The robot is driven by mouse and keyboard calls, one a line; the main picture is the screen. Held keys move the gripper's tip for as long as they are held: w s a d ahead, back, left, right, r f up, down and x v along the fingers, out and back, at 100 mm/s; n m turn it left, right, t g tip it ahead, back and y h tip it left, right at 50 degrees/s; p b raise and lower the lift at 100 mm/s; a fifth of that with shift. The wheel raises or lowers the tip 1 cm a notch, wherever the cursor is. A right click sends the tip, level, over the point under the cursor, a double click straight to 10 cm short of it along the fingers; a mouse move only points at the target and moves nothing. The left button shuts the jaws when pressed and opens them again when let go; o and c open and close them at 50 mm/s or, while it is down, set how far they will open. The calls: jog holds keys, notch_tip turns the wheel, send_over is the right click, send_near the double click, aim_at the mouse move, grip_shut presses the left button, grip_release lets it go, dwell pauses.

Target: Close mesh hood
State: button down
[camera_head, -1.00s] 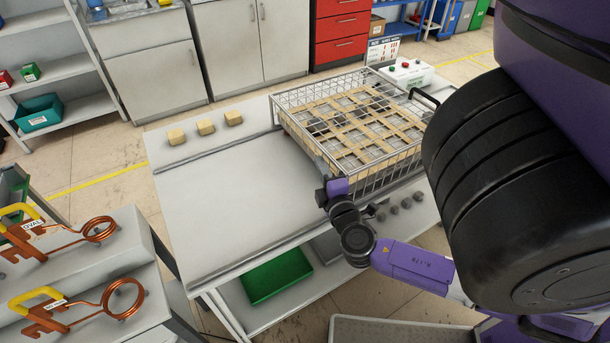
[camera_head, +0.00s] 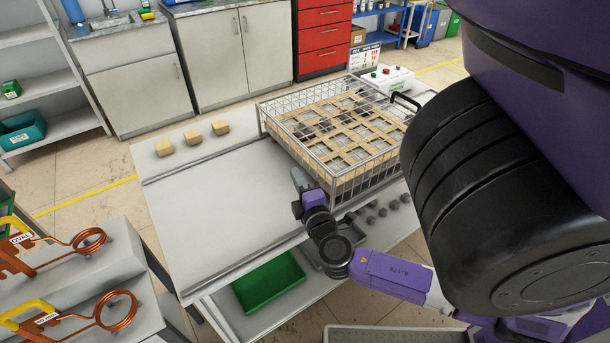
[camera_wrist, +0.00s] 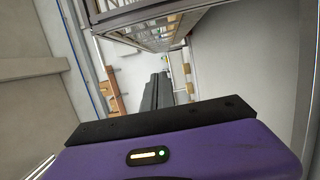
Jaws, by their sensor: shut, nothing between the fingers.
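The mesh hood (camera_head: 377,169) is a grey wire cage on the right part of the white bench. It looks lowered around a wooden grid (camera_head: 345,127), which shows through its wires. My gripper (camera_head: 296,177) is at the hood's front left corner, low over the bench, just left of the mesh. Its fingers are shut and empty, and they also show in the wrist view (camera_wrist: 158,90). There the hood's mesh side (camera_wrist: 160,32) runs above and beside the fingertips. I cannot tell whether the fingers touch it.
A control box (camera_head: 388,77) with buttons stands behind the hood. Three wooden blocks (camera_head: 192,138) sit at the bench's back left. The bench's left half (camera_head: 215,195) is clear. Copper coils (camera_head: 92,240) lie on a stand at the left; a green tray (camera_head: 268,283) is below.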

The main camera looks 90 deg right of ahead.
jog(key=b+v, duration=0.2)
jog(key=v, duration=0.7)
jog(key=shift+s+f, duration=0.1)
jog(key=w+a+f+t+y, duration=0.35)
jog(key=a+y, duration=0.25)
jog(key=a, duration=0.3)
jog(key=w+a+f+t+y, duration=0.2)
jog(key=w+a+y, duration=0.3)
jog(key=a, duration=0.4)
jog(key=s+a+r+m+t+y, duration=0.1)
jog(key=s+a+r+m+y, duration=0.1)
jog(key=a, duration=0.4)
jog(key=s+a+r+m+t+y, duration=0.1)
jog(key=s+a+r+m+y, duration=0.1)
jog(key=a+r, duration=0.4)
jog(key=shift+s+a+m+y, duration=0.4)
jog(key=shift+s+y, duration=0.3)
jog(key=shift+s, duration=0.5)
jog(key=shift+d+r, duration=0.1)
jog(key=shift+r, duration=0.05)
